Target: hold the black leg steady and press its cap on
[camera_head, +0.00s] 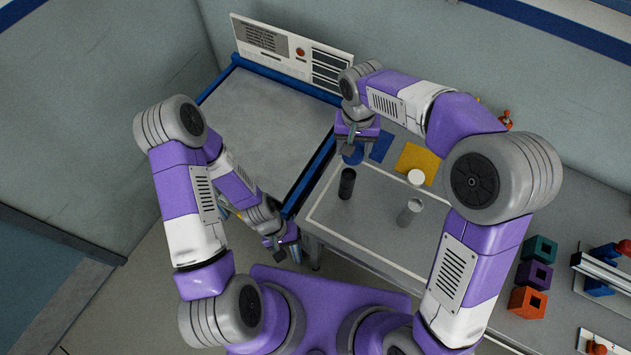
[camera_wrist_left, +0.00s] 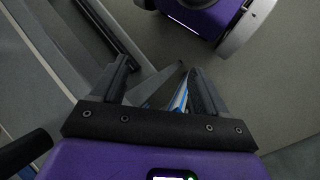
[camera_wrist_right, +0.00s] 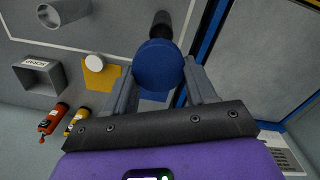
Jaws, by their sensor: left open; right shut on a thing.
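The black leg (camera_head: 347,184) stands upright on the grey table, near its left side; its dark end also shows in the right wrist view (camera_wrist_right: 161,24). My right gripper (camera_wrist_right: 158,72) is shut on a round blue cap (camera_wrist_right: 158,62), which also shows in the head view (camera_head: 352,156). The cap is just behind the leg in the head view; I cannot tell the height gap. My left gripper (camera_head: 283,247) is open and empty, low beside the table's front left corner, apart from the leg. The left wrist view shows nothing between its fingers (camera_wrist_left: 160,70).
A grey leg (camera_head: 410,212) stands to the right. A white cap (camera_head: 416,176) lies on a yellow square (camera_head: 424,158); a blue square (camera_head: 381,147) is beside it. A blue-railed grey surface (camera_head: 265,125) lies left. Coloured blocks (camera_head: 535,275) stand far right.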

